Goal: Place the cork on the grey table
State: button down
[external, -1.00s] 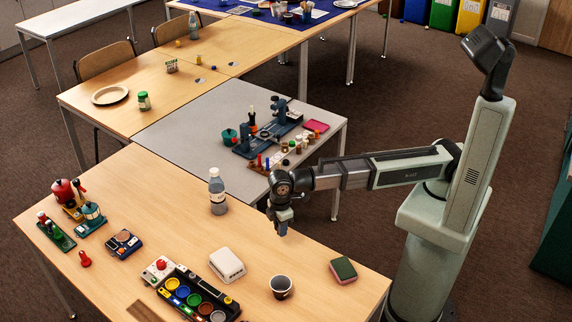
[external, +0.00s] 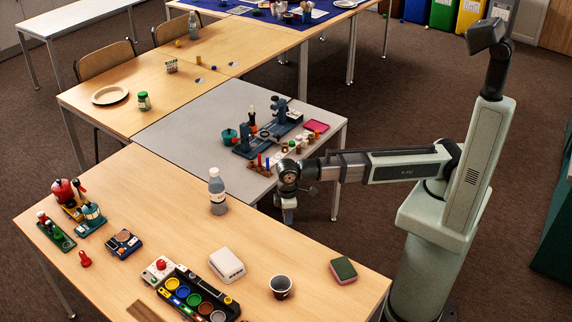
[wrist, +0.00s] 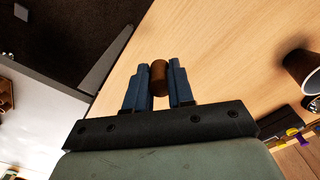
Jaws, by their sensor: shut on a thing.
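A brown cork (wrist: 159,77) is between the two blue fingers of my gripper (wrist: 158,85) in the wrist view. The fingers are shut on it. In the external view my gripper (external: 289,216) hangs at the far right edge of the wooden table (external: 150,225), near the grey table's front corner; the cork is too small to make out there. The grey table (external: 195,135) stands behind the wooden one. Its near left part is bare. In the wrist view the grey table (wrist: 50,110) shows at the left.
On the grey table stand a blue machine (external: 265,135), a green pot (external: 229,136), a row of small pieces (external: 285,152) and a pink tray (external: 316,126). A bottle (external: 217,190) stands on the wooden table left of my gripper. A white box (external: 227,264) and dark cup (external: 281,287) are nearer.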

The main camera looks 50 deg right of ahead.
jog(key=w+d+f+m, duration=0.1)
jog(key=w+d+m, duration=0.2)
jog(key=d, duration=1.2)
jog(key=w+d+f+m, duration=0.2)
jog(key=w+d, duration=0.3)
jog(key=d, duration=1)
jog(key=w+d+f+m, duration=0.1)
jog(key=w+d+m, duration=0.3)
jog(key=d, duration=1.1)
jog(key=shift+w+f, duration=0.2)
jog(key=shift+w, duration=0.25)
jog(key=shift+a, duration=0.15)
notch_tip(320, 180, up, 6)
jog(key=n, duration=1.1)
send_over(199, 258)
jog(key=shift+f, duration=4.75)
jog(key=shift+f, duration=0.15)
